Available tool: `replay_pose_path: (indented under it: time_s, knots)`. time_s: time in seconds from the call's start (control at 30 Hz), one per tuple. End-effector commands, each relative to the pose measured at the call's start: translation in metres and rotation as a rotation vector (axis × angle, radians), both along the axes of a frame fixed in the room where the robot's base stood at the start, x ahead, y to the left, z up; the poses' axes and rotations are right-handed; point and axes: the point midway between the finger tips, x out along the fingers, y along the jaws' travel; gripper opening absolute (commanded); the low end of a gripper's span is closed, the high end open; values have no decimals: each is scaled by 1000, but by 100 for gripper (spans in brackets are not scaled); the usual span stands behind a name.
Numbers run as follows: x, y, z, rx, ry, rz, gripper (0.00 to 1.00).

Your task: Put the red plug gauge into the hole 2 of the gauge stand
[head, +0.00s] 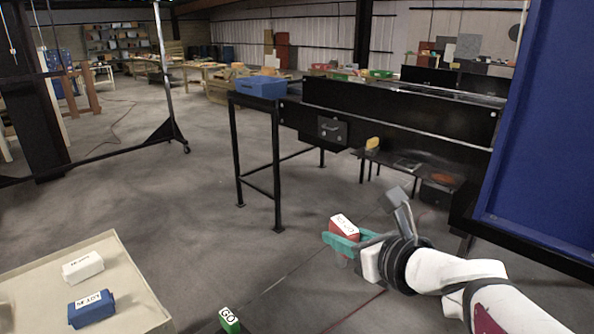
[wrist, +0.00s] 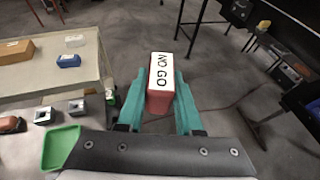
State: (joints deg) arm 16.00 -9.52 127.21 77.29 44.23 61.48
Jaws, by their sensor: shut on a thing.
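My gripper (head: 343,240) has teal fingers and is shut on the red plug gauge (head: 345,231). It holds the gauge above the floor, well clear of any surface. In the wrist view the red gauge (wrist: 160,104) sits between the fingers, with a white "NO GO" label facing the camera. Left of the gripper in the wrist view are two grey square blocks with dark holes, a nearer one (wrist: 39,117) and a farther one (wrist: 77,102). They look like parts of the gauge stand; hole numbers are not readable. A green "GO" gauge (head: 230,323) stands at the bottom of the head view.
A beige table (head: 113,246) at lower left carries a white box (head: 83,267) and a blue box (head: 91,309). A green tray (wrist: 60,148) lies beside the grey blocks. A black conveyor (head: 390,104) and a blue panel (head: 545,130) stand on the right.

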Motion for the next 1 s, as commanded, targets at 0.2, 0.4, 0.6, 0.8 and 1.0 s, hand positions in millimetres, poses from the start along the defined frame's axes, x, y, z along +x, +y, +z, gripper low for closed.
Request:
replay_pose_path:
  time_s: [0.2,0.4,0.6,0.8,1.0]
  knots:
    - [35,69,-96,12,14,375,0]
    - [37,140,-194,8,7,705,0]
    - [25,174,-247,4,0,843,0]
    - [23,178,-255,1,-3,862,0]
    - [23,177,-256,5,-4,861,0]
